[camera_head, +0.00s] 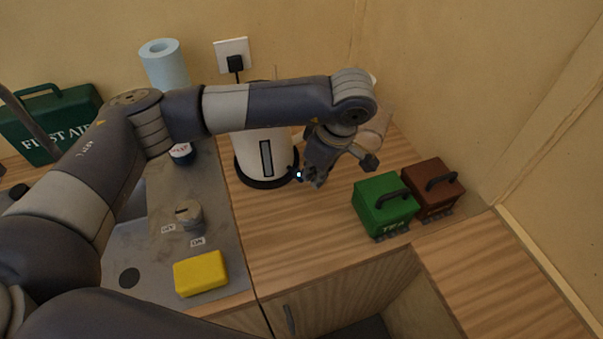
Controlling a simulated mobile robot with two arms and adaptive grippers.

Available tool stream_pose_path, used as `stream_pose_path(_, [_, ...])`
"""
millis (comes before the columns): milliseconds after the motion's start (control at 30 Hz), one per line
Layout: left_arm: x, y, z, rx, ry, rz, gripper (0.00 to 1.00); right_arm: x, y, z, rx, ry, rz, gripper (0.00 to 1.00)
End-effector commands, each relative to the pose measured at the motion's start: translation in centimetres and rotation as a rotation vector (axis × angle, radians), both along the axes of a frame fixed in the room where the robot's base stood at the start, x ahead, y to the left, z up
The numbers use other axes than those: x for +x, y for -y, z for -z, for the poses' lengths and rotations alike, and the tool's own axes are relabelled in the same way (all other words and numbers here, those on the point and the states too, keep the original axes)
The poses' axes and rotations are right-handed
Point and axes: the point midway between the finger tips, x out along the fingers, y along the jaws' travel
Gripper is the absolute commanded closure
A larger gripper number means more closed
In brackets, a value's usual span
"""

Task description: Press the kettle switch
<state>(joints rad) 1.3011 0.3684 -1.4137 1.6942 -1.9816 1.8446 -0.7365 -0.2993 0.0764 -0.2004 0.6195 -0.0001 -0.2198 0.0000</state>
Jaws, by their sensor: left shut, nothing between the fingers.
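The kettle (261,157) is white with a dark window strip and stands on a black base on the wooden counter. My left arm reaches across in front of its upper part and hides its top. A small bright blue-white light (299,175) shows at the right of the kettle's base, where the switch seems to be. My left gripper (313,181) points down beside that light, shut and empty. I cannot tell whether the fingertips touch the switch. My right gripper is not in view.
A green tea box (383,207) and a brown box (434,189) stand to the right. A yellow sponge (201,274) and a grey knob (189,215) lie left. A paper roll (164,64) and a first aid case (43,127) stand behind. The counter's middle front is clear.

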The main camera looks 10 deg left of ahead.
Motion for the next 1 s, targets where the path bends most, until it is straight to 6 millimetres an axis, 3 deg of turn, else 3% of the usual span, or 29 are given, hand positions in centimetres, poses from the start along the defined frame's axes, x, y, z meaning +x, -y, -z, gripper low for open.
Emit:
stream_pose_path(467, [-0.4,0.9,-1.2,0.0,0.002,0.0,1.0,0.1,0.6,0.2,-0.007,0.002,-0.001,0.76])
stream_pose_path(1000, [-1.4,3.3,-10.8,0.001,0.002,0.0,1.0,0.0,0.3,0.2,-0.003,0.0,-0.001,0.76])
